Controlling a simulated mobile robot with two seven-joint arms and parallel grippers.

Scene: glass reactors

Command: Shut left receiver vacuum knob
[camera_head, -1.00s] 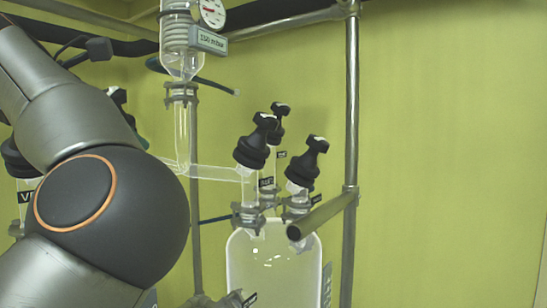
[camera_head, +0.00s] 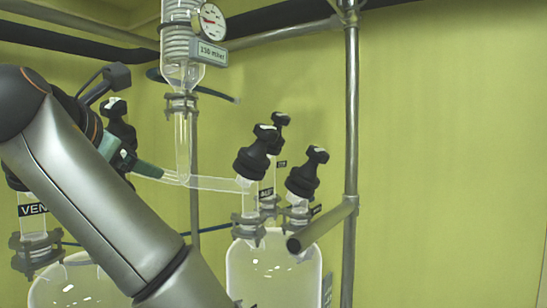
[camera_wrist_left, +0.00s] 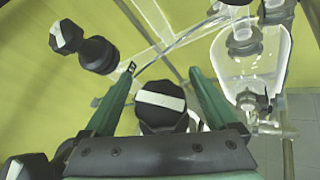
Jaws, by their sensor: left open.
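My left gripper (camera_wrist_left: 162,72) is open in the left wrist view, with its two green fingers on either side of a black knob (camera_wrist_left: 160,106) with a white bar. I cannot tell whether the fingers touch it. In the head view a green finger of my left gripper (camera_head: 147,169) shows beside a black knob (camera_head: 116,108) at the left. The left receiver (camera_head: 72,285) is a glass vessel mostly hidden behind my arm. The knob's own label is not readable. My right gripper is in neither view.
The right receiver (camera_head: 272,270) carries several black knobs, one of them here (camera_head: 257,152). A glass column with a gauge (camera_head: 211,21) stands above. A "VEN" label (camera_head: 33,209) shows at left. Metal posts (camera_head: 350,120) and a short bar (camera_head: 320,224) stand near the right receiver.

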